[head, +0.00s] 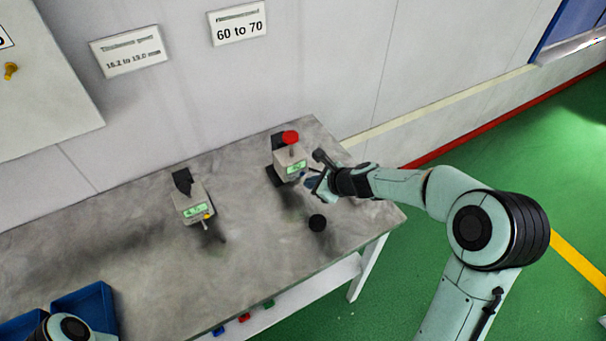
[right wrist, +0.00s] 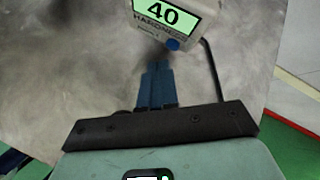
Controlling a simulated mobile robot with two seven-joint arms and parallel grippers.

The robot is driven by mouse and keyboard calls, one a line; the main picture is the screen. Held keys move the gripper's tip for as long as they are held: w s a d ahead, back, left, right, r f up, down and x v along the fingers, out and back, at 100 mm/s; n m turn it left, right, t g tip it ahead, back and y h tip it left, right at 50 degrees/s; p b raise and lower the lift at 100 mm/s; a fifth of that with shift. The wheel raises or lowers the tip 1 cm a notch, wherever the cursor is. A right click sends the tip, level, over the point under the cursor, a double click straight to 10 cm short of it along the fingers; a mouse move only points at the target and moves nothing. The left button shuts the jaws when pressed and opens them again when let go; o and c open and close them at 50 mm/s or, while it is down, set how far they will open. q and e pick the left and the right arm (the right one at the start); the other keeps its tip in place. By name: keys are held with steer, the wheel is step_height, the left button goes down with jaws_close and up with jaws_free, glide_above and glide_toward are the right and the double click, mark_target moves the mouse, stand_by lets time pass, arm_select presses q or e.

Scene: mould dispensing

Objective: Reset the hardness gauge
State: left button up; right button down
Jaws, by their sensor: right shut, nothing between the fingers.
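The hardness gauge (head: 290,163) stands on the grey table toward its back right, with a red knob (head: 290,137) on top and a lit green display. In the right wrist view the gauge (right wrist: 168,22) shows "40" above the word HARDNESS, with a round blue button (right wrist: 173,44) under the display. My right gripper (head: 312,183) is close to the lower right front of the gauge. In the wrist view its blue fingers (right wrist: 158,68) are shut, empty, and point just below the blue button; whether they touch it I cannot tell. My left gripper is not in view.
A second gauge (head: 192,207) with a green display and yellow button stands left on the table (head: 130,215). Blue bins (head: 88,300) are at the lower left. Wall signs hang behind; one (head: 238,24) reads "60 to 70".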

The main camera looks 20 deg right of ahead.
stand_by(0.4)
steer(key=shift+w, duration=0.45)
steer(key=shift+w+p, duration=0.35)
steer(key=shift+p, duration=0.05)
stand_by(0.6)
steer(key=shift+s, duration=0.1)
steer(key=shift+s+f+b, duration=0.1)
steer(key=shift+s+b, duration=0.25)
steer(key=shift+s, duration=0.45)
steer(key=shift+w, duration=0.1)
